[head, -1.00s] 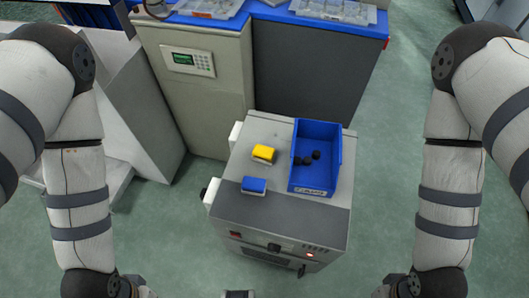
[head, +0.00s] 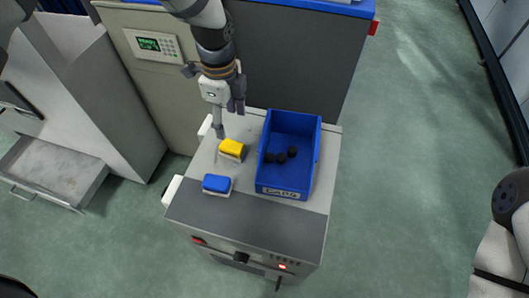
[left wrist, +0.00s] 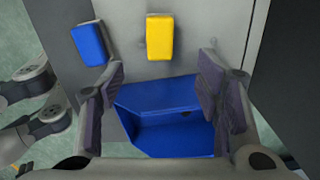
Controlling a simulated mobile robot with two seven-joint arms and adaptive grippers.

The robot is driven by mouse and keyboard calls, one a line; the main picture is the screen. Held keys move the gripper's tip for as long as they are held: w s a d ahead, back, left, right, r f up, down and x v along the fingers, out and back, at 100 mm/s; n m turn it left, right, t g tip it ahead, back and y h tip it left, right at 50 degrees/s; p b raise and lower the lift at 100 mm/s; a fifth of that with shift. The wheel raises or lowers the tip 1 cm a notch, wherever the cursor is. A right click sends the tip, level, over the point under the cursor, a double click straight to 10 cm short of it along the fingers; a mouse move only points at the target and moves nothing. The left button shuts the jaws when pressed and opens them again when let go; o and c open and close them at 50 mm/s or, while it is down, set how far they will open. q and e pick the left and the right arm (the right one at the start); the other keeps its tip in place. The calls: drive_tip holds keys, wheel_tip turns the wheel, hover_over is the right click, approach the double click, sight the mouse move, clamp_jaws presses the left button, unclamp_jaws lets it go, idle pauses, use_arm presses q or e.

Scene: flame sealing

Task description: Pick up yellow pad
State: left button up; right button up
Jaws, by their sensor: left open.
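The yellow pad (head: 232,149), with a pale underside, lies on top of the grey machine (head: 270,222), between the blue pad (head: 217,184) and my left gripper. My left gripper (head: 229,117) is above the machine's far side, open and empty, apart from the yellow pad. In the left wrist view, the yellow pad (left wrist: 160,37) shows beyond the spread fingers (left wrist: 163,85), near the top middle, with the blue pad (left wrist: 89,43) to its left.
A grey cabinet (head: 290,75) with a blue top rises behind. An open drawer (head: 52,165) is at left. Green floor is clear at right.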

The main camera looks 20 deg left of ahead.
sight(231, 145)
use_arm(q)
drive_tip(key=f, duration=0.4)
drive_tip(key=f+b, duration=0.1)
drive_tip(key=f, duration=0.6)
drive_tip(key=shift+a+f, duration=0.25)
drive_tip(key=shift+f, duration=0.1)
drive_tip(key=shift+c, duration=0.5)
drive_tip(key=c, duration=1.1)
